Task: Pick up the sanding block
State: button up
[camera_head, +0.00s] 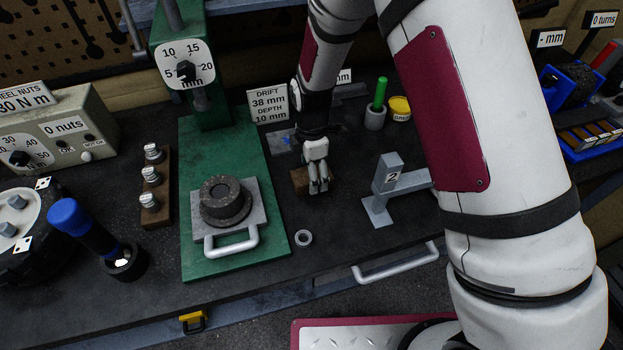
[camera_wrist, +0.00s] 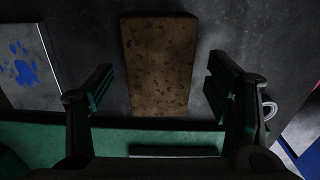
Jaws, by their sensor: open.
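The sanding block is a brown, speckled rectangular block (camera_wrist: 159,62) lying on the dark bench top. In the wrist view it sits in the upper middle, between and beyond the two fingers. My gripper (camera_wrist: 160,92) is open, with one finger on each side of the block's line and a gap to each. In the head view the block (camera_head: 299,181) shows just left of my gripper (camera_head: 319,187), which points down at the bench and partly hides it. I cannot tell the exact height of the fingertips over the block.
A green press (camera_head: 270,232) with a metal bearing block stands to the left. A grey stand marked 2 (camera_head: 386,185) is to the right. A small ring (camera_head: 303,238) lies in front. A green-handled tool in a cup (camera_head: 376,115) and a yellow tin (camera_head: 399,108) are behind.

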jog(key=shift+f, duration=0.85)
jog(key=c, duration=1.4)
jog(key=shift+r, duration=0.1)
notch_tip(320, 180, up, 10)
jog(key=shift+f+b, duration=0.1)
jog(key=shift+b, duration=0.7)
